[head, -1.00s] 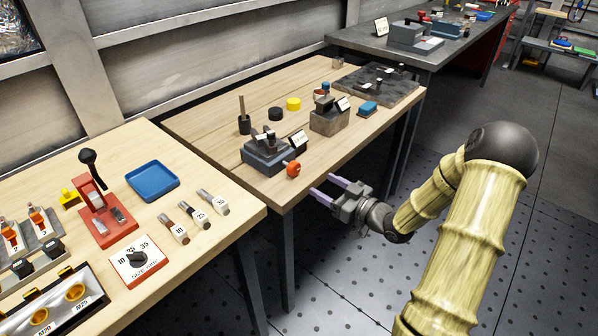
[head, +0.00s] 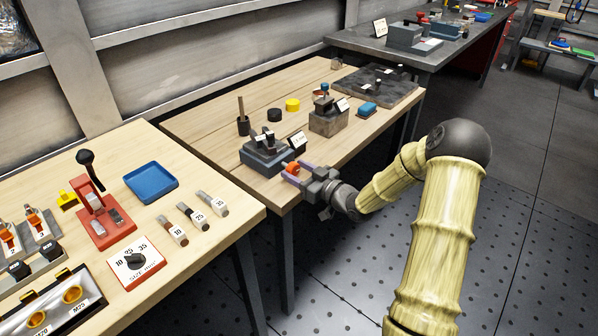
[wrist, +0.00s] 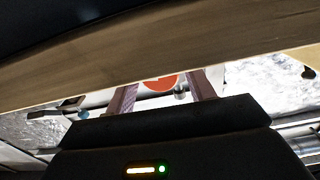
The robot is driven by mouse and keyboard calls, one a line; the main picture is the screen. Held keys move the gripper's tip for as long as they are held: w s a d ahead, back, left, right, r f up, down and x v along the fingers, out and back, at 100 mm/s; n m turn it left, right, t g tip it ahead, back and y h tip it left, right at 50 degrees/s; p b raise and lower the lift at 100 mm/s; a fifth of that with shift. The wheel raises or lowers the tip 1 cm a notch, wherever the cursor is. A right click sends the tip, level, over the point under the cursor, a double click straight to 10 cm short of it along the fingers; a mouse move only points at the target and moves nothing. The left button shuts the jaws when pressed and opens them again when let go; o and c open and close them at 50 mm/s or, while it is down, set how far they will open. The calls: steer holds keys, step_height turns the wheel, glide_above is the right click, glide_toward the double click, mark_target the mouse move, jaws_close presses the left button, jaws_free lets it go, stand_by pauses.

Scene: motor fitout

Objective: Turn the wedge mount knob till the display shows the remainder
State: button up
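The wedge mount (head: 262,155) is a dark grey block near the front edge of the middle wooden table. Its round orange-red knob (head: 293,168) faces that front edge. A small white display (head: 298,140) stands beside the mount, its reading too small to make out. My gripper (head: 297,171) is at the knob with one purple finger on each side. In the wrist view the knob (wrist: 160,83) shows between the fingers, with small gaps at both sides, so the gripper looks open around it. The far side of the knob is hidden.
A second block with a card (head: 328,121) and a blue item (head: 367,109) stand to the right on the same table. The left table holds a blue tray (head: 152,181) and a size dial (head: 136,262).

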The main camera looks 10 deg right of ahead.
steer(key=c, duration=0.7)
steer(key=m+p, duration=0.2)
steer(key=shift+r+p, duration=0.25)
steer(key=shift+p, duration=0.1)
steer(key=shift+d+f+m+p, duration=0.1)
steer(key=shift+m+p, duration=0.6)
steer(key=shift+m, duration=0.3)
steer(key=shift+f+m, duration=0.2)
steer(key=shift+m, duration=0.2)
steer(key=o, duration=1)
steer(key=shift+c, duration=0.2)
